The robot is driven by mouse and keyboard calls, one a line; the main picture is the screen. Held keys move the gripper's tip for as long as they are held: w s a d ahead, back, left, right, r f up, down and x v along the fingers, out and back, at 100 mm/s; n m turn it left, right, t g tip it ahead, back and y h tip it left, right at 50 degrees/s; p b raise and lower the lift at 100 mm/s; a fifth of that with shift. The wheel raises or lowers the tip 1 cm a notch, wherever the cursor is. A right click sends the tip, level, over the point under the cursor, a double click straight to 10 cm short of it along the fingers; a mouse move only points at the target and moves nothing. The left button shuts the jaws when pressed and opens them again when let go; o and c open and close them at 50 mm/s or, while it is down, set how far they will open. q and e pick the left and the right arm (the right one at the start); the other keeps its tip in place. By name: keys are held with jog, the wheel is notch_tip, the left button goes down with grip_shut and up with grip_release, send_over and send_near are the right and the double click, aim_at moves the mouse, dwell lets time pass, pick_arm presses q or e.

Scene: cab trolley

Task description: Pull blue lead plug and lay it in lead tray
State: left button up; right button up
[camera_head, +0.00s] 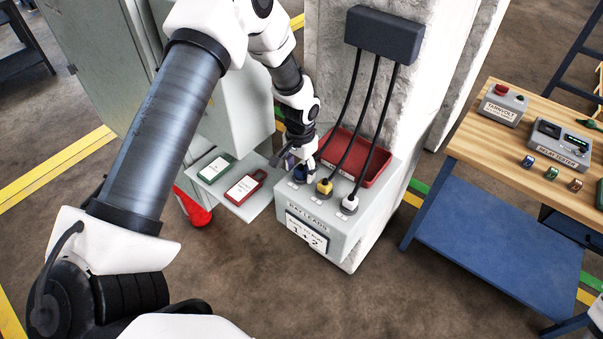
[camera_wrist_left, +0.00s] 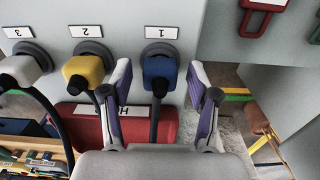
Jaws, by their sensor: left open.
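The blue lead plug (camera_head: 300,173) sits in socket 1 of the grey bay leads box (camera_head: 313,220). In the left wrist view the blue plug (camera_wrist_left: 160,70) lies between the two fingers of my left gripper (camera_wrist_left: 159,82). The fingers are open, with a gap on each side of the plug. In the head view my left gripper (camera_head: 293,163) is at the plug and partly hides it. The yellow plug (camera_head: 324,186) and the white plug (camera_head: 349,204) sit in the neighbouring sockets. A red tray (camera_head: 375,172) lies behind the sockets, under the hanging leads.
Black leads run up to a dark box (camera_head: 384,35) on the pale column. A side shelf (camera_head: 233,193) holds a green and a red tag. A wooden workbench (camera_head: 510,135) with testers stands at the right. The yellow plug (camera_wrist_left: 84,70) is close beside one finger.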

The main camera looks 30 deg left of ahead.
pick_arm(q)
jog(key=shift+w+f, duration=0.1)
jog(key=shift+w, duration=0.1)
jog(key=shift+s, duration=0.15)
dwell(0.5)
grip_shut()
jog(key=shift+p, duration=0.3)
